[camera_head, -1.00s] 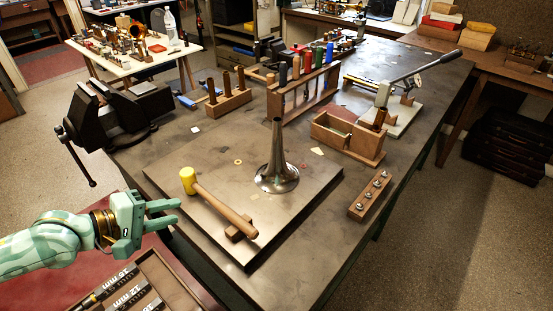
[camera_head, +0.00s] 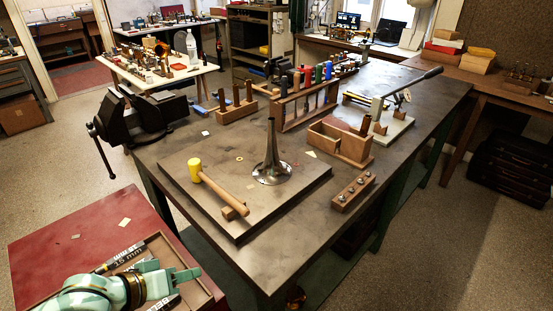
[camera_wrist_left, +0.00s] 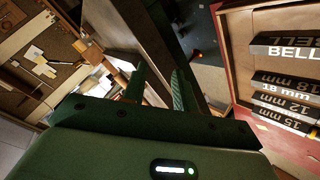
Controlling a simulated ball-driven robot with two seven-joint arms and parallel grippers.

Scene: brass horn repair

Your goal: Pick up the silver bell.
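The silver bell (camera_head: 271,160) stands upright in the head view, flared end down and narrow end up, on a flat metal slab (camera_head: 200,213) on the workbench. My left gripper (camera_head: 180,272) is low in the head view, over the tray by the red surface, well apart from the bell. Its two fingers (camera_wrist_left: 158,85) show in the left wrist view with a gap between them and nothing held. The bell cannot be made out in the left wrist view. My right gripper is not in view.
A yellow-headed mallet (camera_head: 222,188) lies on the slab left of the bell, its handle by a small wood block. A wooden box (camera_head: 340,143) and a block with metal studs (camera_head: 353,191) are to the right. A vise (camera_head: 145,118) is at the left.

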